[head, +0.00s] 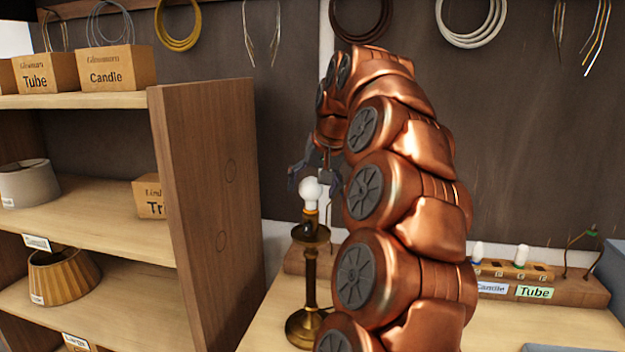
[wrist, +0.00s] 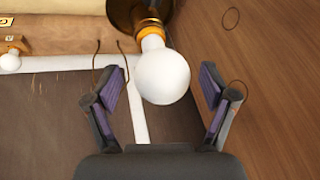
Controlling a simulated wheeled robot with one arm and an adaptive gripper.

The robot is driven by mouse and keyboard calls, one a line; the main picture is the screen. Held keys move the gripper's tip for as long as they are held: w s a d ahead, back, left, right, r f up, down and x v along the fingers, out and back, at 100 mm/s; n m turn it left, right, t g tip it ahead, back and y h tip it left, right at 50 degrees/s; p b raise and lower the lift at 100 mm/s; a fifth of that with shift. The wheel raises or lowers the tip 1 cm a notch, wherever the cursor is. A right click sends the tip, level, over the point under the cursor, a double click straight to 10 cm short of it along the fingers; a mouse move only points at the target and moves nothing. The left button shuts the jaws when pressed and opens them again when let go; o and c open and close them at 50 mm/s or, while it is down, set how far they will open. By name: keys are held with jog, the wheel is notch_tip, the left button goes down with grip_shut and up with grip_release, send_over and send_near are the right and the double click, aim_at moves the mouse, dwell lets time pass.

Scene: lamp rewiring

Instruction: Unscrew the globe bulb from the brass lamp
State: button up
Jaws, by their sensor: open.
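The white globe bulb (head: 311,190) sits upright in the top of the brass lamp (head: 311,270), which stands on the bench. In the wrist view the bulb (wrist: 162,77) shows large, with its neck in the brass socket (wrist: 149,30). My gripper (head: 318,178) is at the bulb from above in the head view, partly hidden by my copper arm. In the wrist view my gripper (wrist: 166,88) is open, with one purple-padded finger on each side of the bulb. A gap shows between the bulb and each finger. Whether the fingertips are level with the bulb is hard to tell.
A wooden shelf unit (head: 212,190) with boxes and lampshades stands close on the left. A bulb rack (head: 540,285) labelled Candle and Tube stands at the right. Wire coils (head: 472,22) hang on the back wall. Bare bench (head: 262,325) shows left of the lamp base.

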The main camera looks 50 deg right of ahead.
jog(key=shift+w+f, duration=0.1)
jog(key=shift+f, duration=0.15)
jog(key=c, duration=1.2)
jog(key=n+p, duration=0.1)
jog(key=n+y+p, duration=0.1)
jog(key=n, duration=0.1)
jog(key=shift+r, duration=0.25)
jog(key=n+y+p, duration=0.2)
jog(key=n+p, duration=0.1)
jog(key=n, duration=0.1)
jog(key=shift+d+p, duration=0.1)
jog(key=shift+p, duration=0.25)
jog(key=shift+f+n+y, duration=0.2)
jog(key=shift+n+y, duration=0.1)
jog(key=shift+n, duration=0.2)
jog(key=o, duration=1.2)
jog(key=shift+c, duration=0.2)
